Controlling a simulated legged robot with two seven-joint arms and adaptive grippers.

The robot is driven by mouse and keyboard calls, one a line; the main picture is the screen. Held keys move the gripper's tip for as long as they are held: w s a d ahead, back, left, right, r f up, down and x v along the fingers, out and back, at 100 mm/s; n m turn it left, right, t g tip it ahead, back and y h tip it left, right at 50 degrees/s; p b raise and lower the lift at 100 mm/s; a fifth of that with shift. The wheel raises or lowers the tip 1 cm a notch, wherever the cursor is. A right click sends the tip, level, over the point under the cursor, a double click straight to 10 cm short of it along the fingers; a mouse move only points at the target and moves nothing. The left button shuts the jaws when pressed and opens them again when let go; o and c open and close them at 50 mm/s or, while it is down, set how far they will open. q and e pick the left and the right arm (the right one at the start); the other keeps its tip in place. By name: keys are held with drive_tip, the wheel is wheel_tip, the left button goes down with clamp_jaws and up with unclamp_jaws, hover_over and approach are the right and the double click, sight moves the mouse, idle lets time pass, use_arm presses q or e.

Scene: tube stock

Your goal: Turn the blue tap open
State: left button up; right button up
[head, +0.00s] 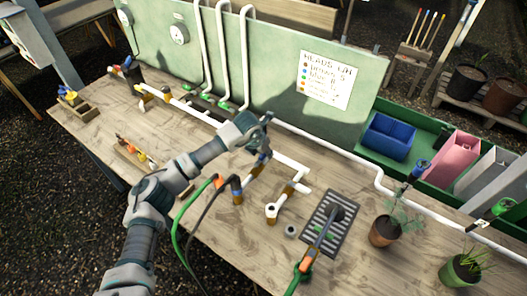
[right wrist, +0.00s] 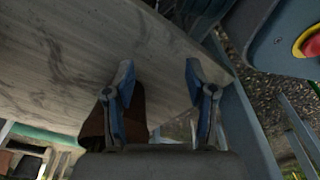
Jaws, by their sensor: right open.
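My left gripper (head: 264,132) is over the middle of the bench, at the white pipework. A small blue part (head: 262,157), possibly the blue tap's handle, shows just below its fingers. The gripper hides part of it, and I cannot tell whether they touch or whether the jaws are closed. Another blue fitting (head: 421,166) stands on the right, beside the potted plants. My right gripper (right wrist: 158,78) is open in the right wrist view, with nothing between its fingers. It is not clearly seen in the head view.
A grey drain grate (head: 318,236) and a potted plant (head: 386,232) are right of the pipework. A green backboard with a white sign (head: 326,79) stands behind the bench (head: 110,122). A green hose (head: 180,222) hangs over the front edge.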

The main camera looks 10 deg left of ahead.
sight(256, 163)
use_arm(q)
drive_tip(key=v, duration=1.1)
drive_tip(key=shift+r, duration=0.4)
drive_tip(key=shift+s, duration=0.1)
